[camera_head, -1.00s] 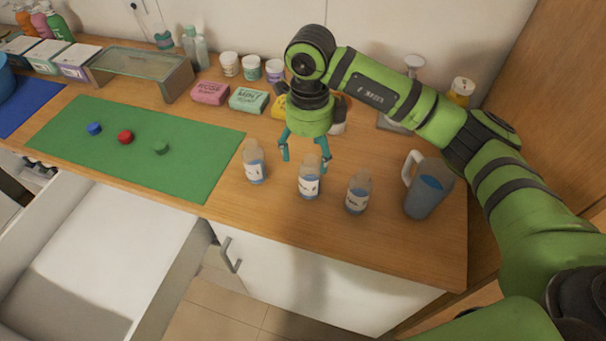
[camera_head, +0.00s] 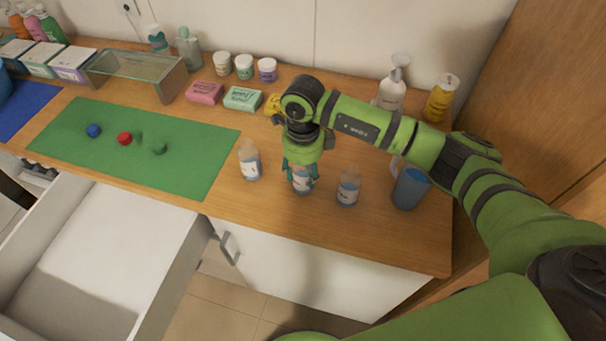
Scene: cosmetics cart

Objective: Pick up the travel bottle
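Three small clear bottles with white labels and blue liquid stand in a row near the counter's front edge: a left bottle (camera_head: 250,163), a middle bottle (camera_head: 302,184) and a right bottle (camera_head: 348,189). Their labels are too small to read. My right gripper (camera_head: 301,177) points down over the middle bottle, its teal fingers close against both sides. The gripper hides this bottle's top. The bottle is upright and appears to stand on the counter. My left gripper is not in view.
A blue-filled pitcher (camera_head: 410,188) stands right of the bottles, partly behind my arm. A pump bottle (camera_head: 392,92) and a yellow container (camera_head: 441,98) stand behind. A green mat (camera_head: 190,165) with three caps lies left. An open drawer (camera_head: 110,250) sticks out below.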

